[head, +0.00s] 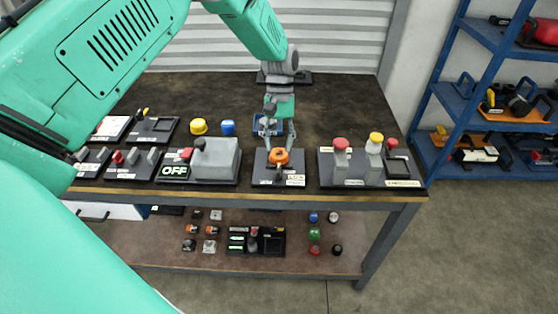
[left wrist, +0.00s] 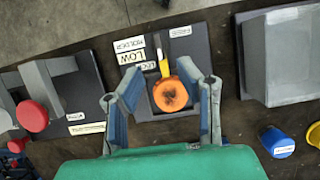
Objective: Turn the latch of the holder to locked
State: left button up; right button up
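The holder (left wrist: 205,45) is a dark base plate with white labels reading HOLDER, LOW, LOCKED and FREE; it also shows in the head view (head: 258,178). On it sits a round orange part (left wrist: 174,94) with a dark mark on top, seen in the head view as an orange cap (head: 279,157). A yellow latch lever (left wrist: 164,64) sticks out from it, between the label at its left and the FREE label. My left gripper (left wrist: 162,88) is open, its fingers on either side of the orange part, with gaps visible; it also shows in the head view (head: 281,143). My right gripper is not in view.
Right of the holder is a plate with red and yellow buttons (head: 374,140). Left of it stands a grey box (head: 215,158) with an OFF sign. Yellow (head: 198,126) and blue (head: 228,128) caps lie behind. The back of the tabletop (head: 340,100) is mostly clear.

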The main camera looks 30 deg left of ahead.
pick_arm(q)
jog(key=v, duration=0.5)
dwell(0.3)
jog(key=shift+s+f, duration=0.1)
